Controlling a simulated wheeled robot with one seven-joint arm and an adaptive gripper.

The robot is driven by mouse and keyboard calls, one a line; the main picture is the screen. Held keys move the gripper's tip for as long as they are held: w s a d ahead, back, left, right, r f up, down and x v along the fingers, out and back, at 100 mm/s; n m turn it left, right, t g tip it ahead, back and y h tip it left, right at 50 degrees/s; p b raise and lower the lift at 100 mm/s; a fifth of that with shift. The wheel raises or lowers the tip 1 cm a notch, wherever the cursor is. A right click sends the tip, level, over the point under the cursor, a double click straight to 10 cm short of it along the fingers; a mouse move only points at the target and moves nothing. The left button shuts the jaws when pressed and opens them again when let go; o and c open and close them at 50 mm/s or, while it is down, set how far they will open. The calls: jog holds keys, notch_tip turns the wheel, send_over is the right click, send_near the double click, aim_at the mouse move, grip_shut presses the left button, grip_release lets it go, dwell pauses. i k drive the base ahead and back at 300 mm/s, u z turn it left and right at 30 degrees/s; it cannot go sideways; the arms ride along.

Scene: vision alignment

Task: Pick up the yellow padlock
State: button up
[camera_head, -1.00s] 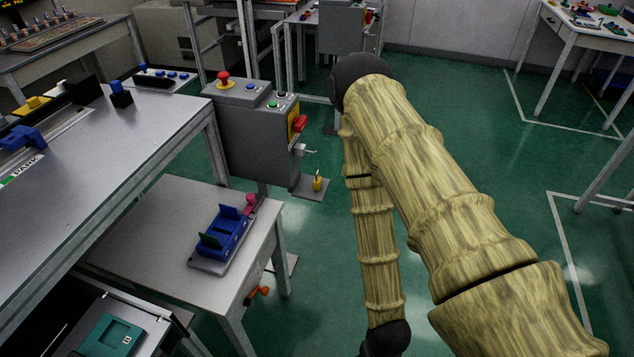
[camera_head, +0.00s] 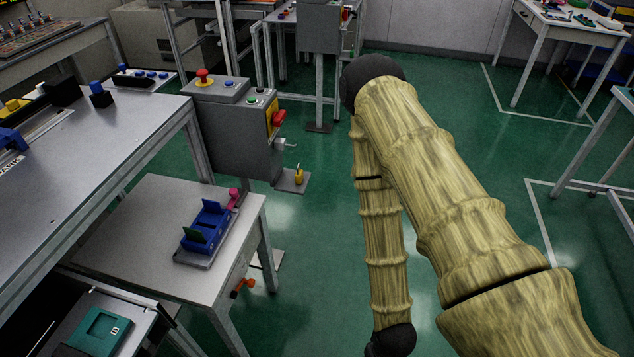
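The yellow padlock (camera_head: 299,174) is small and stands upright on a small grey plate (camera_head: 291,187) low beside the grey control box. Its shackle points up. Nothing covers it in the head view. My arm, in a yellow wood-grain cover, fills the right half of the picture to the right of the padlock. My gripper is not visible, so its state and its distance from the padlock do not show.
The control box (camera_head: 235,135) carries a red button and a red handle. A low table (camera_head: 135,245) holds a blue fixture (camera_head: 207,230). A long grey workbench (camera_head: 90,150) stands at left. Green floor (camera_head: 310,240) is clear between the low table and my arm.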

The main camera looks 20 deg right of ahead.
aim_at(299, 174)
jog(key=z, duration=0.85)
jog(key=k, duration=1.1)
jog(key=z, duration=1)
jog(key=i, duration=1.65)
jog(key=u, duration=1.45)
jog(key=i, duration=0.45)
jog(key=u, duration=0.55)
